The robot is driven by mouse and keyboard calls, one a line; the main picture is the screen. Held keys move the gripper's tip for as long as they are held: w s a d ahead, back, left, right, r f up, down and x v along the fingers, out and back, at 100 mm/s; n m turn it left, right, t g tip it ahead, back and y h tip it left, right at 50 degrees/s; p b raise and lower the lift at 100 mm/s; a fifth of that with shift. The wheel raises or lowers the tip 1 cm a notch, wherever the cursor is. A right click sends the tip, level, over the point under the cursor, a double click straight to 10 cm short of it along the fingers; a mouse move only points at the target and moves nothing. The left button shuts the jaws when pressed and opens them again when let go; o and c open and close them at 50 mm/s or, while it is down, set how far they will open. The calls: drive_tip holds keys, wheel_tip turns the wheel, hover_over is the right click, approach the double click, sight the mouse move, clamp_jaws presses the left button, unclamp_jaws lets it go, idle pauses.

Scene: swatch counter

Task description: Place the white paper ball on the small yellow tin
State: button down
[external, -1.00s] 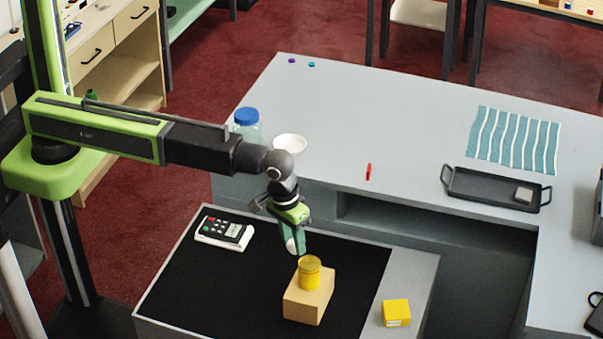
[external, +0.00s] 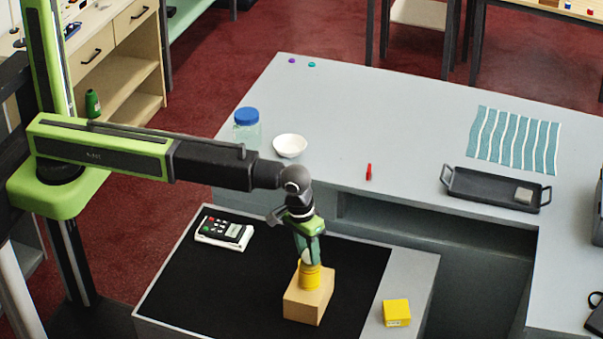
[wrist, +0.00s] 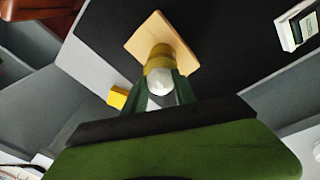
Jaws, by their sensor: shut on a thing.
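The small yellow tin (external: 309,277) stands upright on a light wooden block (external: 303,302) on the black mat in the external view. It also shows in the wrist view (wrist: 160,52), partly hidden behind the ball. The white paper ball (wrist: 160,81) is between the fingers of my gripper (wrist: 161,92). In the external view my gripper (external: 308,258) is directly over the tin, pointing down, and the ball is mostly hidden by the fingers. The gripper is shut on the ball, close above the tin; I cannot tell whether ball and tin touch.
A yellow box (external: 396,312) stands right of the black mat (external: 250,290). A card terminal (external: 224,232) lies at the mat's back left. On the grey counter are a white bowl (external: 290,145), a blue-lidded jar (external: 246,128), a red marker (external: 369,172) and a dark tray (external: 480,192).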

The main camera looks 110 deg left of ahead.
drive_tip(key=shift+f, duration=0.2)
drive_tip(key=c, duration=1)
unclamp_jaws()
drive_tip(key=shift+r, duration=0.1)
wheel_tip(320, 180, up, 12)
drive_tip(key=s+p, duration=0.2)
drive_tip(key=p, duration=1)
drive_tip(key=s+d+m, duration=0.2)
drive_tip(key=s+m, duration=0.4)
drive_tip(key=s, duration=0.3)
drive_tip(key=s+d+m+g, duration=0.1)
drive_tip(key=s+d+m, duration=0.1)
drive_tip(key=s+m, duration=0.4)
drive_tip(key=s, duration=0.3)
drive_tip(key=shift+s+d+g, duration=0.25)
drive_tip(key=shift+d+g, duration=0.05)
drive_tip(key=shift+d, duration=0.05)
